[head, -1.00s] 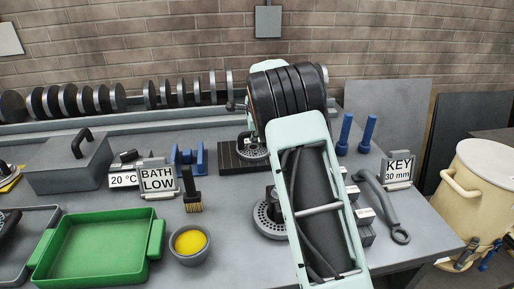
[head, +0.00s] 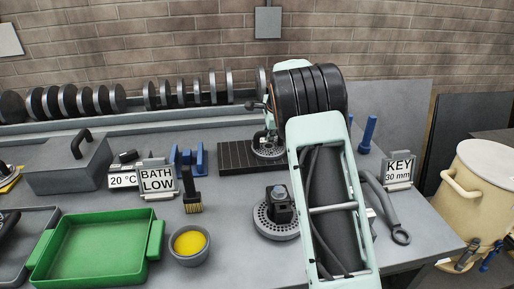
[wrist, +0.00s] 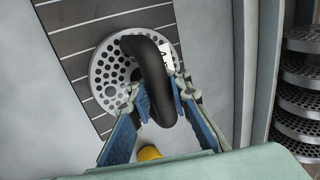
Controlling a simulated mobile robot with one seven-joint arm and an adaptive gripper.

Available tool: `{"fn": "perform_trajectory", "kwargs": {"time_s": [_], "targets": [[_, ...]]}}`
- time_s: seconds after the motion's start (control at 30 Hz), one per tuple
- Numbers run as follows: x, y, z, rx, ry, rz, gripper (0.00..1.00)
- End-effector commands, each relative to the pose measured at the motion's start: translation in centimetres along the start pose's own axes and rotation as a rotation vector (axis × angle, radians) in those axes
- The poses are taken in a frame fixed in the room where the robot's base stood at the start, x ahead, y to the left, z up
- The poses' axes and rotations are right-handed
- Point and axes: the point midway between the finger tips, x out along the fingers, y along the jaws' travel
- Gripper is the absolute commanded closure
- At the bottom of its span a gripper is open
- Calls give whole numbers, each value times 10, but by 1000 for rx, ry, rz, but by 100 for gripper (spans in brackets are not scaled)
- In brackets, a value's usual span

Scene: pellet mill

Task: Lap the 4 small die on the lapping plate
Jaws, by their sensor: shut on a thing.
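A small round grey die (wrist: 108,73) full of holes lies flat on the dark, grooved lapping plate (wrist: 72,38), with a thick black curved handle (wrist: 153,65) over it. My gripper (wrist: 158,98) is shut on this handle, its blue fingers on either side. A white tag by the handle is mostly hidden. In the head view the die (head: 268,150) sits at the right part of the lapping plate (head: 234,158), and my gripper (head: 268,118) is above it, partly hidden by my arm.
Another perforated disc (head: 268,222) with a dark block on it stands nearer the front. A brush (head: 191,190), a bowl of yellow stuff (head: 190,243) and a green tray (head: 95,252) are to the left. A large wrench (head: 398,235) and a KEY sign (head: 398,171) are right.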

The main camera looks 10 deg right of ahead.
Motion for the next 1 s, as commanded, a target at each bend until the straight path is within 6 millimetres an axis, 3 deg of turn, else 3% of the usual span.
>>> {"fn": "perform_trajectory", "kwargs": {"time_s": [0.27, 1.0], "targets": [[-4, -5, 4, -2, 1, -10, 100], [-3, -6, 47, -1, 1, -9, 100]]}}
